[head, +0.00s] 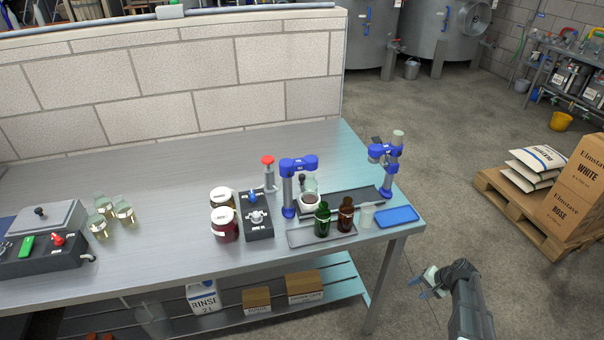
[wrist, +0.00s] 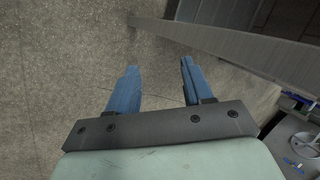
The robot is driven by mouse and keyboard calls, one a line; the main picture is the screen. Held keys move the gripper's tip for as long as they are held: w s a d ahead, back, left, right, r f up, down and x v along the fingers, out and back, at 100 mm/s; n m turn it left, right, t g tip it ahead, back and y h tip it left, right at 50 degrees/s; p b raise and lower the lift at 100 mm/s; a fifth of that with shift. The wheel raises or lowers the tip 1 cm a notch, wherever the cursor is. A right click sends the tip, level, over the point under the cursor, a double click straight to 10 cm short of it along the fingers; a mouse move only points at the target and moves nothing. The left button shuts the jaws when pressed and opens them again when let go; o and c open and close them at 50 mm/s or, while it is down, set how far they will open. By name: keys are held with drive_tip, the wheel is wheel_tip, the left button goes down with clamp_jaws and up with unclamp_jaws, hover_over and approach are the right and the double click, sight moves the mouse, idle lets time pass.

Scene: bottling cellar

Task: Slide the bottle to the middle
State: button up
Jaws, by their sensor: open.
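A green bottle (head: 322,220) and a brown bottle (head: 346,214) stand upright side by side near the table's front right corner, by a grey tray (head: 298,239). The frames do not show which one the task's bottle is. My gripper (head: 416,288) is off the right end of the table, over the floor, well apart from both bottles. In the wrist view my gripper (wrist: 159,66) shows two blue fingers spread apart with nothing between them. No bottle shows in that view.
Blue-topped devices (head: 297,165) stand behind the bottles.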

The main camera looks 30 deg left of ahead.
drive_tip(key=w+a+r+t+y, duration=0.15)
drive_tip(key=w+a+r, duration=0.25)
drive_tip(key=w+r, duration=0.55)
drive_tip(key=w+a+r+t+y, duration=0.1)
drive_tip(key=w+a+r+t, duration=0.15)
drive_tip(key=w+r, duration=0.7)
drive_tip(key=w+a+r+m+t+y, duration=0.1)
drive_tip(key=w+a+r, duration=0.3)
drive_tip(key=r, duration=0.6)
drive_tip(key=w+a+r+y, duration=0.1)
drive_tip(key=a+r, duration=0.5)
drive_tip(key=r, duration=0.5)
drive_tip(key=w+a+r+m+t+y, duration=0.1)
drive_tip(key=w+a+r, duration=0.3)
drive_tip(key=r, duration=0.6)
drive_tip(key=n+g+h, duration=0.5)
drive_tip(key=g+h, duration=0.2)
drive_tip(key=h, duration=0.4)
approach(302, 175)
wheel_tip(302, 175, down, 9)
drive_tip(key=shift+s+f, duration=0.1)
